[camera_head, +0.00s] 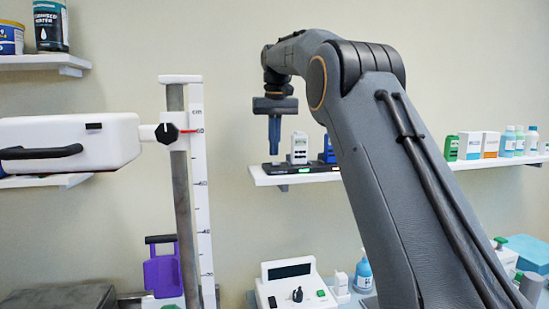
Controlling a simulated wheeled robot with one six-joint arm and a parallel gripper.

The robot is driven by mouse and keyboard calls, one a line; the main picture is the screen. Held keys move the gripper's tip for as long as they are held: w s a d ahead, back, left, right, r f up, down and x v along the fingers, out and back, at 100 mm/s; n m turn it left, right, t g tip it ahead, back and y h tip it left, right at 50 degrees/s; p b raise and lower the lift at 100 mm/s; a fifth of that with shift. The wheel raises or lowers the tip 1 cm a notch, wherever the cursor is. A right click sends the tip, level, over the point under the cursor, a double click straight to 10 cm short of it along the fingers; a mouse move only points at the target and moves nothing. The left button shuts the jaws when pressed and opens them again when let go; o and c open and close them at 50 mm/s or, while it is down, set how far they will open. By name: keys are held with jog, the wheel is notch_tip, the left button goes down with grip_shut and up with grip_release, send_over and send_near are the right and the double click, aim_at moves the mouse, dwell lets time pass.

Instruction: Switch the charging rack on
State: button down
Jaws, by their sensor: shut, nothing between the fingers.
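The charging rack (312,171) is a low black strip on a white wall shelf, left of my arm. A white handheld unit (299,147) and a blue unit (328,151) stand on it. Small green lights show on its front below the units. My gripper (274,153) points down over the rack's left end, left of the white unit. Its blue-grey fingers are shut and hold nothing. Their tips are close to the rack's top; I cannot tell whether they touch it. A switch cannot be made out clearly. My arm hides what lies right of the blue unit.
A white height-scale post (200,200) with a white arm unit (70,143) stands at left. Below are a white console (293,285), a purple case (163,272) and a blue bottle (363,272). Bottles and boxes (490,145) line the shelf at right.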

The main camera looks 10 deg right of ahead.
jog(key=shift+r, duration=2.6)
